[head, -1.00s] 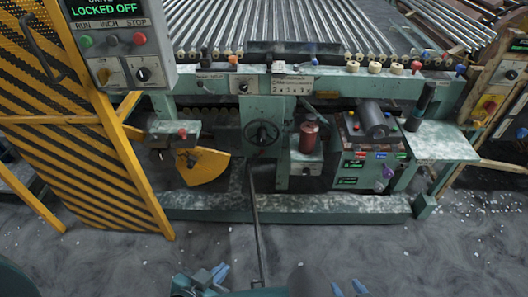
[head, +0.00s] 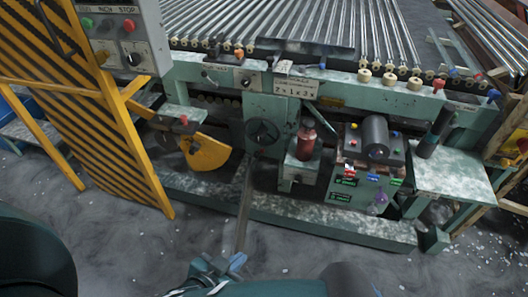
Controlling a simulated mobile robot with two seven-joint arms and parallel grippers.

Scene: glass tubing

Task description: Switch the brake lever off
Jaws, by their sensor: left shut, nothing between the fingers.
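The brake lever, apparently the long grey bar (head: 244,208), runs from the foot of the green machine toward me, near the bottom middle of the head view. My left gripper (head: 236,263), with blue fingertips, is shut and empty at the bar's near end. I cannot tell whether it touches the bar. The bar's near end is partly hidden by the gripper. My right gripper does not show clearly; only a dark arm part is at the bottom edge.
The green machine (head: 330,213) spans the middle, with a black handwheel (head: 262,132), a red canister (head: 306,140) and a button box (head: 362,180). A yellow striped guard (head: 90,120) and a grey control panel (head: 118,40) stand left. The floor in front is mostly clear.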

